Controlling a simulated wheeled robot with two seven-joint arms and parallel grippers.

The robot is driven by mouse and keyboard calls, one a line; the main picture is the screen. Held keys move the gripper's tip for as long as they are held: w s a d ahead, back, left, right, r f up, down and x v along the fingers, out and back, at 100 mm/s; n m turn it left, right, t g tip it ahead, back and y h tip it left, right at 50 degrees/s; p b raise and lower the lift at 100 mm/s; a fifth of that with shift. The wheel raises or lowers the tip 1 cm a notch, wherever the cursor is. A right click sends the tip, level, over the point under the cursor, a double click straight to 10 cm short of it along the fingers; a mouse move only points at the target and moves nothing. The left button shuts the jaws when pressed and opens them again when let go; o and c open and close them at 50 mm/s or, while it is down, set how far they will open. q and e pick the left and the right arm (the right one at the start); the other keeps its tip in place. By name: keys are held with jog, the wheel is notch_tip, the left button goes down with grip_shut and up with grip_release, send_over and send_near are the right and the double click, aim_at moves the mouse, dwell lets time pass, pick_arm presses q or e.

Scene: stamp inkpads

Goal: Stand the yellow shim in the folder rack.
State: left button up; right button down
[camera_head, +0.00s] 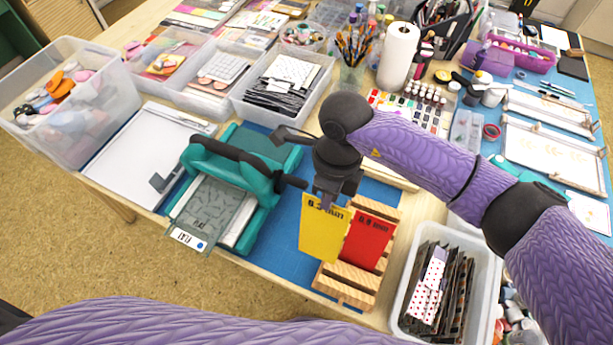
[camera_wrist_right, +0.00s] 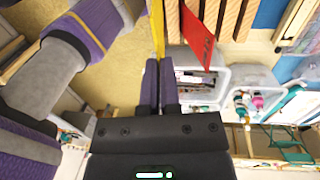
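The yellow shim (camera_head: 322,232), marked with a "mm" size, hangs upright from my right gripper (camera_head: 332,194), which is shut on its top edge. In the right wrist view the yellow shim (camera_wrist_right: 158,28) shows edge-on at the fingertips (camera_wrist_right: 160,68). The wooden folder rack (camera_head: 347,287) is on the blue mat, and a red shim (camera_head: 369,240) stands tilted in it. The yellow shim is at the rack's left side; I cannot tell whether its lower edge is in a slot. The rack slats (camera_wrist_right: 233,18) and red shim (camera_wrist_right: 197,38) also show in the wrist view. My left gripper is not in view.
A teal press (camera_head: 262,190) stands left of the rack. A clear bin of patterned cards (camera_head: 447,290) stands close on the right. Paint pans (camera_head: 420,112) and a paper roll (camera_head: 398,57) are behind. Some blue mat (camera_head: 285,235) is bare between press and rack.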

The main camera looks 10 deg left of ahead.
jog(key=s+d+f+p, duration=0.1)
jog(key=s+d, duration=0.2)
jog(key=d, duration=0.6)
notch_tip(320, 180, down, 10)
jog(key=s+b, duration=0.1)
jog(key=b, duration=0.7)
jog(key=shift+a+r, duration=0.15)
jog(key=shift+a, duration=0.2)
jog(key=c, duration=0.8)
grip_release()
jog(key=shift+r, duration=0.1)
